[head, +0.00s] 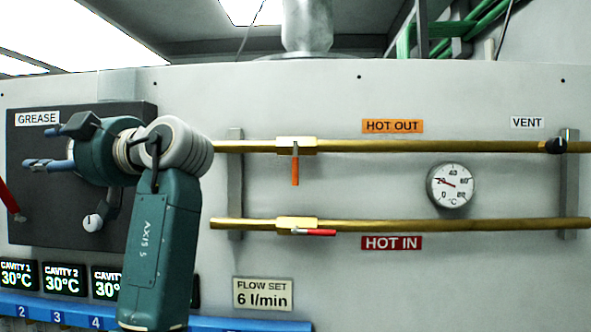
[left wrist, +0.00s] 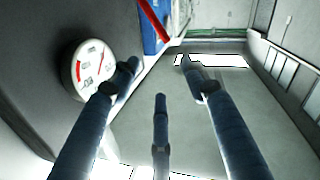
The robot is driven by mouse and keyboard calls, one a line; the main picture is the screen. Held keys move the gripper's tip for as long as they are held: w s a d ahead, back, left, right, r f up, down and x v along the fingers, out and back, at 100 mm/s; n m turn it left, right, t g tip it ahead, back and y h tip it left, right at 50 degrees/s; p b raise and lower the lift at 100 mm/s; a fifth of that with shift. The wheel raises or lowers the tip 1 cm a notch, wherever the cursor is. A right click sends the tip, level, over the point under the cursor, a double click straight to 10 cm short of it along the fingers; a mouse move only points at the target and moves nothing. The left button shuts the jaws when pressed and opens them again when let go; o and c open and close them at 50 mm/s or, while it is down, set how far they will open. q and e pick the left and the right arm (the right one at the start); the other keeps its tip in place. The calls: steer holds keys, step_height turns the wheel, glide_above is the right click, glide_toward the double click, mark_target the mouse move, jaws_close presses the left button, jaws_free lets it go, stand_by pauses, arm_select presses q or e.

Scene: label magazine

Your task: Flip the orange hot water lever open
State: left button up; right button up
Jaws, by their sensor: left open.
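The orange lever (head: 295,171) hangs straight down from a brass valve (head: 296,146) on the upper pipe, across the pipe's line. An orange HOT OUT label (head: 392,126) is above that pipe. My left gripper (head: 45,148) is at the far left in front of the dark grease panel, pointing left, well away from the orange lever. In the left wrist view its dark blue fingers (left wrist: 160,78) are spread apart with nothing between them. The orange lever is not in the left wrist view. My right gripper is not in view.
The lower brass pipe (head: 450,225) has a red lever (head: 315,232) lying along it. A round gauge (head: 450,185) and a black vent knob (head: 555,146) are to the right. Another gauge (left wrist: 88,70) and a red bar (left wrist: 153,20) show in the left wrist view.

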arm_select(q)
steer(key=shift+s+r, duration=0.5)
steer(key=shift+r, duration=0.35)
steer(key=shift+w, duration=0.1)
